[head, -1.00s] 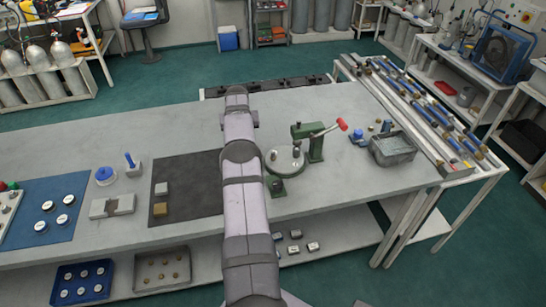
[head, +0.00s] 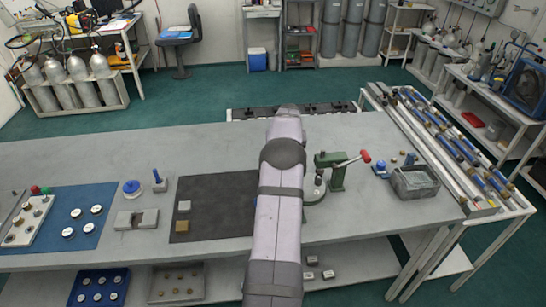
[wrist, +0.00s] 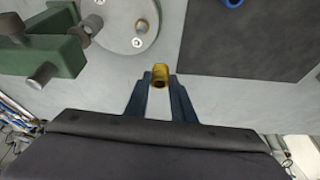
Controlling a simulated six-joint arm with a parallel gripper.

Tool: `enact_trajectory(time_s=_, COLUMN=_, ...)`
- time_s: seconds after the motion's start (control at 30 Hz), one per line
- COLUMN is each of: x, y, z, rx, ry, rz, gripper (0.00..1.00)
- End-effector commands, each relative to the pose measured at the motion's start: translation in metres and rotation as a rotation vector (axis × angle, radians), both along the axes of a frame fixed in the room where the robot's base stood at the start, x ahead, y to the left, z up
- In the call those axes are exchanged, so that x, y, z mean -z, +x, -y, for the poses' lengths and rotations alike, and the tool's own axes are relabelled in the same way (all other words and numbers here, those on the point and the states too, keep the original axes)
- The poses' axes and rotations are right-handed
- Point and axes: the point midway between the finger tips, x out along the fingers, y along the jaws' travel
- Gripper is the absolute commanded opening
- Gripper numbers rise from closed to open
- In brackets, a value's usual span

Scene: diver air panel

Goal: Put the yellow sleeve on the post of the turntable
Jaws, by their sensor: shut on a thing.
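My gripper (wrist: 160,82) is shut on the yellow sleeve (wrist: 160,74), which sits between the fingertips in the wrist view, its open end showing. The turntable (wrist: 120,30) is a round grey plate at the upper left of the wrist view, apart from the sleeve. In the head view the turntable (head: 315,196) is partly hidden behind my arm. A short upright piece that looks like its post (head: 318,179) shows there. The head view hides my gripper and the sleeve behind my arm.
A green press (head: 335,170) with a red-knobbed lever stands close beside the turntable and also shows in the wrist view (wrist: 45,45). A dark mat (head: 230,220) with two small blocks lies to the left. A grey bin (head: 415,183) stands to the right.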

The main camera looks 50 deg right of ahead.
Motion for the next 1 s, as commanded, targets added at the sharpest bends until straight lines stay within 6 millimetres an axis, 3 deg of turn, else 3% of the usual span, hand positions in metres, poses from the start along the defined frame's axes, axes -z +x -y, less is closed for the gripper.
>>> enact_trajectory(time_s=0.03, x=-0.012, y=-0.012, z=0.000, rx=0.005, ry=0.001, rz=0.001, gripper=0.03)
enact_trajectory(time_s=0.2, x=-0.027, y=-0.040, z=-0.003, rx=0.007, ry=0.000, rz=0.000, gripper=0.03)
enact_trajectory(time_s=0.4, x=-0.035, y=-0.059, z=-0.008, rx=0.006, ry=-0.003, rz=-0.002, gripper=0.03)
enact_trajectory(time_s=0.73, x=-0.035, y=-0.063, z=-0.008, rx=0.007, ry=-0.004, rz=-0.002, gripper=0.03)
enact_trajectory(time_s=1.0, x=-0.023, y=-0.063, z=-0.009, rx=0.007, ry=-0.003, rz=-0.002, gripper=0.03)
